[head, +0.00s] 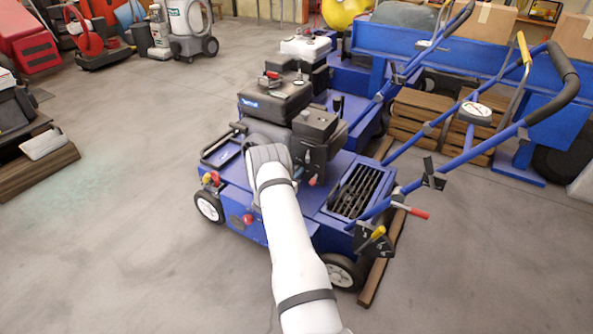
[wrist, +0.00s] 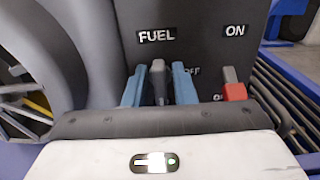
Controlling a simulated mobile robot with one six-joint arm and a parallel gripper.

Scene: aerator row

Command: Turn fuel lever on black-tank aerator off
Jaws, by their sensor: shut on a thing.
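The black-tank aerator is a blue machine with a black tank (head: 275,100) on top, in the middle of the head view.
A red-tipped lever (wrist: 233,90) is close to the right of my fingers, with ON above and a partly covered OFF label (wrist: 193,71) to its left. A white-tank aerator (head: 306,46) stands behind. The blue handlebar (head: 470,150) rises at right. Open floor lies at left.

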